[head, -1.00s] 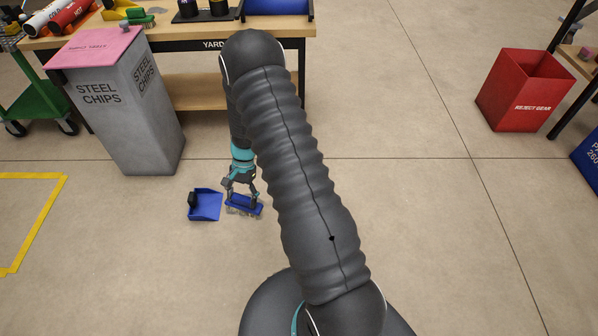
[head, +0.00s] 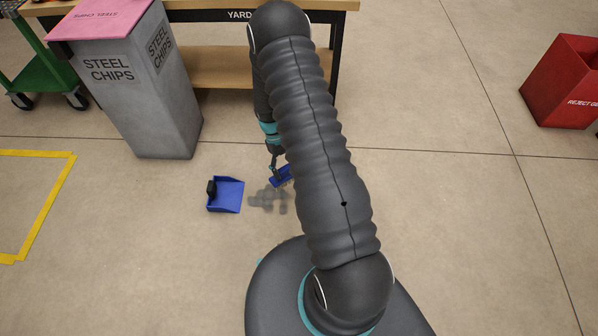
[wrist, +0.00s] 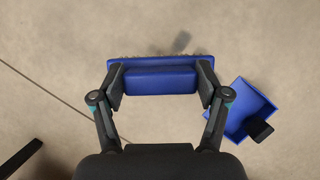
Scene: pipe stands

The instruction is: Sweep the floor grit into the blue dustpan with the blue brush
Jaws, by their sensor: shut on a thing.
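The blue dustpan (head: 227,195) lies on the concrete floor, its black handle at its left side. It also shows at the right of the wrist view (wrist: 249,106). My gripper (wrist: 160,82) is shut on the brush's blue block, one finger at each end. Bristles show along the brush's far edge in the wrist view. I cannot tell whether they touch the floor.
A grey steel chips bin (head: 150,95) with a pink lid stands behind the dustpan. A workbench (head: 215,65) is at the back. A red reject bin (head: 568,85) stands far right. Yellow floor tape (head: 52,205) is at left. The floor around the dustpan is clear.

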